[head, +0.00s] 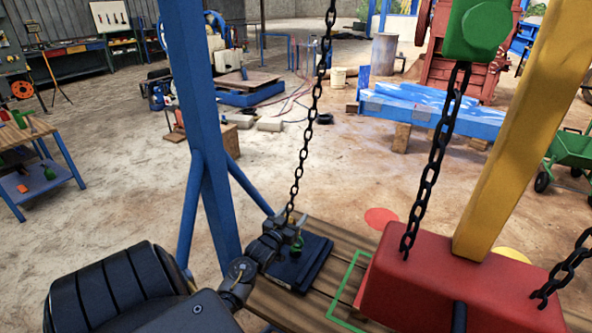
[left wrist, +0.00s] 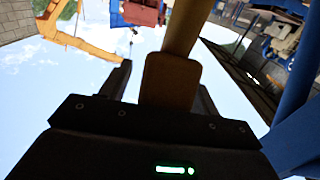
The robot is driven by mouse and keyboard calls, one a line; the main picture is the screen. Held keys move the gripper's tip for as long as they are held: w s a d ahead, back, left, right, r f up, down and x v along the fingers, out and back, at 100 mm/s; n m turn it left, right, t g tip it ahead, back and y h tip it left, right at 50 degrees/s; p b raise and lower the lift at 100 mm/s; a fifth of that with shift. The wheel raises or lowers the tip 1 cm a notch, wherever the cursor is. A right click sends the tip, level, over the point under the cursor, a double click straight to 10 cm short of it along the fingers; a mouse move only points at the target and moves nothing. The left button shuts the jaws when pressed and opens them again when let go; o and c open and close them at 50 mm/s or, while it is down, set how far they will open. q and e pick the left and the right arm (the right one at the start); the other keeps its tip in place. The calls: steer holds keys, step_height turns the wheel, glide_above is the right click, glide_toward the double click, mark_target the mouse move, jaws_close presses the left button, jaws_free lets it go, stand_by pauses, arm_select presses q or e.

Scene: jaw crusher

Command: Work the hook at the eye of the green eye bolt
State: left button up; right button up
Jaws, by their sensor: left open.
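The green eye bolt (head: 297,246) stands on a dark blue plate (head: 314,262) in the head view, partly hidden by my left gripper. My left gripper (head: 291,226) is open just above and beside it, at the lower end of a hanging dark chain (head: 296,175). I cannot make out the hook clearly there. In the left wrist view, a brownish-yellow block on a bar (left wrist: 170,82) lies between the two dark fingers of my left gripper (left wrist: 160,85). I cannot tell whether the fingers touch it. My right gripper is not in view.
The plate lies on wooden planks (head: 338,240) beside a blue post (head: 191,100) with braces. A red block (head: 415,287) with black chains and a yellow post (head: 520,120) stand close on the right. Open floor lies behind.

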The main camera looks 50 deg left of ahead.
arm_select(q)
steer(key=v, duration=0.8)
steer(key=shift+s, duration=0.2)
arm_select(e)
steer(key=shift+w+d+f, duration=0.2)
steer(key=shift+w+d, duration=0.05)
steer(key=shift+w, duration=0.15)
arm_select(q)
steer(key=shift+r, duration=0.15)
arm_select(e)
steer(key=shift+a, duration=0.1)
